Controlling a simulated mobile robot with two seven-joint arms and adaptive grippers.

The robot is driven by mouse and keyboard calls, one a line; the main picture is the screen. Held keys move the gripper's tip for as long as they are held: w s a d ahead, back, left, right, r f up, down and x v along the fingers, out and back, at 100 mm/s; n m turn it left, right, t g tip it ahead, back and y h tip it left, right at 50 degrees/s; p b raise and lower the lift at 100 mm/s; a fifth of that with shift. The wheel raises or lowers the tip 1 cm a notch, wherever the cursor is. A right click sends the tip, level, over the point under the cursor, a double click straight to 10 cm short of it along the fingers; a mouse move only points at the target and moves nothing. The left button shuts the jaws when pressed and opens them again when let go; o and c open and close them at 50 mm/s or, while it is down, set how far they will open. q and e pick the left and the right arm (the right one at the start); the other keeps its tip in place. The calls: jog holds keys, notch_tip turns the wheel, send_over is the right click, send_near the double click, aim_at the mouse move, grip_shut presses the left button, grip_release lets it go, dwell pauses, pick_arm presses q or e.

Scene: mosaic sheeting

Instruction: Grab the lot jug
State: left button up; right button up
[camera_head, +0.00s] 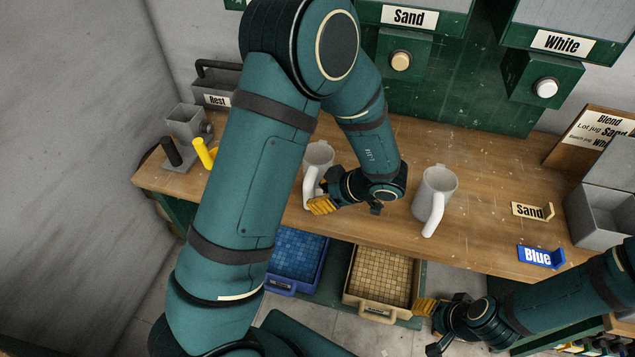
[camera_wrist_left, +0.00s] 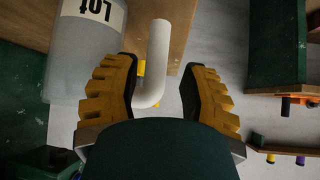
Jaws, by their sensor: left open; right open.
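The lot jug (camera_wrist_left: 82,60), a pale grey jug with a "Lot" label, is at the upper left of the left wrist view. Its white handle (camera_wrist_left: 156,62) extends between the two yellow fingers of my open left gripper (camera_wrist_left: 158,92), with gaps on both sides. In the head view this jug (camera_head: 318,154) stands on the wooden bench, partly hidden by my left arm. My left gripper (camera_head: 322,205) is at its handle. My right gripper (camera_head: 432,325) is open and empty in front of the bench, low on the right.
A second pale jug (camera_head: 436,188) stands right of my left gripper on the bench (camera_head: 485,235). Sand (camera_head: 530,211) and Blue (camera_head: 541,256) signs lie at the right. Blue (camera_head: 297,258) and tan (camera_head: 378,275) tile bins sit below the front edge.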

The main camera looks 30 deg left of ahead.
aim_at(308, 199)
pick_arm(q)
jog(key=b+x, duration=0.1)
jog(key=x, duration=0.4)
jog(key=shift+w+d+f+b, duration=0.2)
jog(key=shift+f+b, duration=0.1)
jog(key=shift+b, duration=0.1)
jog(key=shift+a+f, duration=0.25)
jog(key=shift+a, duration=0.1)
jog(key=shift+r, duration=0.1)
grip_shut()
